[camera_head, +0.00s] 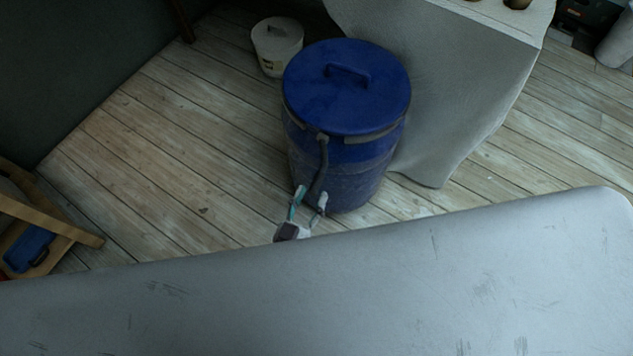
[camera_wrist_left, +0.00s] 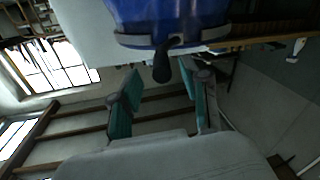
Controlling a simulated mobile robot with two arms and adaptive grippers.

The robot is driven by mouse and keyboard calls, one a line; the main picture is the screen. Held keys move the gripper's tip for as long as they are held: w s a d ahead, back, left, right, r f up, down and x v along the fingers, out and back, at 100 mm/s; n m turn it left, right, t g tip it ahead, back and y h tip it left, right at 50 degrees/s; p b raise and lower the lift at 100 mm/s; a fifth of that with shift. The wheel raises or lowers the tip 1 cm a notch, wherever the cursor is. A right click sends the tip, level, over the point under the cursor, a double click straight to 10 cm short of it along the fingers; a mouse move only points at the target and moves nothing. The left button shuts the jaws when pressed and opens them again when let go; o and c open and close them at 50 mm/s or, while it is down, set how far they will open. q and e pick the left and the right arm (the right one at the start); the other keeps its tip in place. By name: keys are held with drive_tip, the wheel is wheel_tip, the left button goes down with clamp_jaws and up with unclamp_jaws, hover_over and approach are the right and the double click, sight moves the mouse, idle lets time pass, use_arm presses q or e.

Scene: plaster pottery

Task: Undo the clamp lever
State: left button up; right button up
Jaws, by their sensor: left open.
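A blue barrel (camera_head: 347,90) with a blue lid stands on the floor in the head view. A dark clamp lever (camera_head: 321,165) hangs down its front from a grey band (camera_head: 370,136) below the lid. My left gripper (camera_head: 310,196) is open at the lever's lower end, one finger on each side. In the left wrist view the clamp lever (camera_wrist_left: 162,66) points toward my left gripper (camera_wrist_left: 160,76), its end roughly between the teal fingertips with gaps visible. The blue barrel (camera_wrist_left: 170,18) fills the top there. My right gripper is not in view.
A white lidded bucket (camera_head: 277,47) stands behind the barrel on the left. A cloth-covered table (camera_head: 450,95) stands close on its right. A wooden frame with a blue item (camera_head: 30,250) is at the far left. The plank floor (camera_head: 170,150) left of the barrel is clear.

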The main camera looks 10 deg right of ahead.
use_arm(q)
drive_tip(key=v, duration=0.7)
drive_tip(key=shift+s, duration=0.2)
drive_tip(key=shift+a, duration=0.1)
